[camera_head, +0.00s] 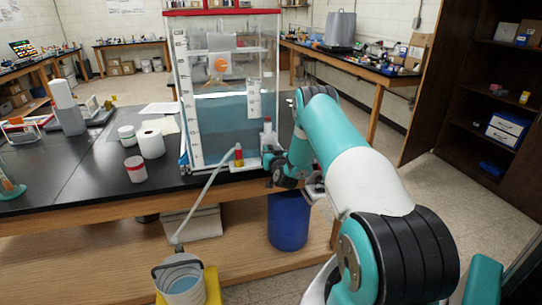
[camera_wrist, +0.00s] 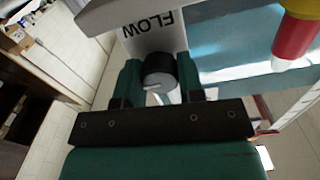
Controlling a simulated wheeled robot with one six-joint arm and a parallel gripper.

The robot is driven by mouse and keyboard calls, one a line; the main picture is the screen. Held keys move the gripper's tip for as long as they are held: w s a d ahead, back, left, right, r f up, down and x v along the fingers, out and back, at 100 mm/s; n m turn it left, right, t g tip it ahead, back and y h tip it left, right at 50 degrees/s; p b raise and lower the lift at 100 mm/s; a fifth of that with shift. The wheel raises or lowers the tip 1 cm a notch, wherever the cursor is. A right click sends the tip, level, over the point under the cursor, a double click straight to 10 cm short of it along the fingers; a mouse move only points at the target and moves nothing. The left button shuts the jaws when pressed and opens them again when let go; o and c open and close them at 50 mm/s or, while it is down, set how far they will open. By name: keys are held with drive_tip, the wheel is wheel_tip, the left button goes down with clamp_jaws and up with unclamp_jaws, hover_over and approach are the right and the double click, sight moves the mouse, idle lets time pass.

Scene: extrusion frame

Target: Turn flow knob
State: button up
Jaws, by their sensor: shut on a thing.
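The flow knob (camera_wrist: 158,75) is a black round knob with a pale pointer line. It is on a white panel marked FLOW (camera_wrist: 148,26), which looks upside down in the wrist view. My gripper (camera_wrist: 160,66) has its two teal fingers on either side of the knob and is shut on it. In the head view my gripper (camera_head: 272,168) is at the lower right corner of the clear water tank (camera_head: 222,130), by the table's front edge. The knob is hidden there behind my gripper and arm.
A red and yellow fitting (camera_head: 239,156) joins a hose (camera_head: 208,190) running down to a bucket (camera_head: 180,280). White containers (camera_head: 151,143) stand left of the tank. A blue bin (camera_head: 288,220) is below the table edge.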

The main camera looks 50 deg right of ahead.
drive_tip(key=n+b, duration=0.1)
drive_tip(key=b, duration=0.2)
drive_tip(key=f+n+b, duration=0.1)
drive_tip(key=n+b, duration=0.1)
drive_tip(key=b, duration=0.1)
drive_tip(key=n+b, duration=0.3)
drive_tip(key=b, duration=0.4)
drive_tip(key=shift+n+b, duration=0.4)
drive_tip(key=n+b, duration=0.3)
drive_tip(key=b, duration=0.2)
drive_tip(key=shift+r+b, duration=0.15)
drive_tip(key=shift+b, duration=0.25)
drive_tip(key=n+b, duration=0.2)
drive_tip(key=shift+r+b, duration=0.3)
drive_tip(key=shift+b, duration=0.1)
drive_tip(key=shift+a, duration=0.1)
drive_tip(key=o, duration=0.9)
